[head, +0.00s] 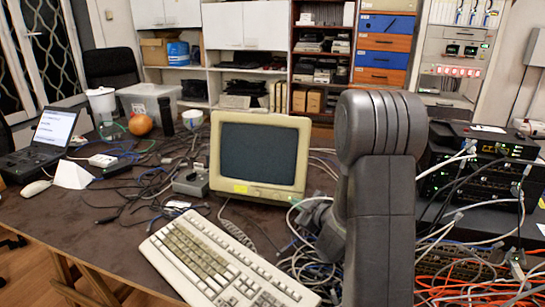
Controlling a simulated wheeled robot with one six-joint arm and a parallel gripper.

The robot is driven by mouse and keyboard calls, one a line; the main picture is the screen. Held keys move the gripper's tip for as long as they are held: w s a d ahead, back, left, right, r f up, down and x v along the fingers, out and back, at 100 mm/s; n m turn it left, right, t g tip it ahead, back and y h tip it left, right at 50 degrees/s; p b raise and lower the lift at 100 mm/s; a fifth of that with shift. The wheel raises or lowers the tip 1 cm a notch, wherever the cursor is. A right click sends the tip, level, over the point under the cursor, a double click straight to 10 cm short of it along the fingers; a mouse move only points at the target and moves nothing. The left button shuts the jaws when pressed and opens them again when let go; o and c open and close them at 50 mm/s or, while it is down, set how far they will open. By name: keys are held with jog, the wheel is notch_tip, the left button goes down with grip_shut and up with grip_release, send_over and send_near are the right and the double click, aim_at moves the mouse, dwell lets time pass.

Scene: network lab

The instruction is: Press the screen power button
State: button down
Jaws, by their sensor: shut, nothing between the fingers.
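The screen is a beige CRT monitor (259,156) standing on the desk with a dark display. A small green light (293,199) shows at the lower right of its front bezel, and a yellow label (240,188) is at the lower left. The power button itself is too small to make out clearly. My grey arm fills the right of centre and hides what is behind it. My gripper (304,208) shows only in part, shut and empty, close to the monitor's lower right corner. I cannot tell whether it touches the bezel.
A beige keyboard (222,262) lies in front of the monitor. Tangled cables cover the desk (85,217) around it. Stacked network gear (480,160) stands at the right with orange cables below. A laptop (48,140), a mouse (35,188) and a clear bin (149,104) are at the left.

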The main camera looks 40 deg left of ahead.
jog(key=shift+s+d+r+b, duration=0.15)
jog(key=shift+s+d+r, duration=0.2)
jog(key=shift+s, duration=0.55)
jog(key=shift+s+d+r+b, duration=0.25)
jog(key=shift+s+d, duration=0.1)
jog(key=shift+s, duration=0.5)
jog(key=shift+s+d+r+b, duration=0.1)
jog(key=shift+s+d+r, duration=0.25)
jog(key=shift+s, duration=0.55)
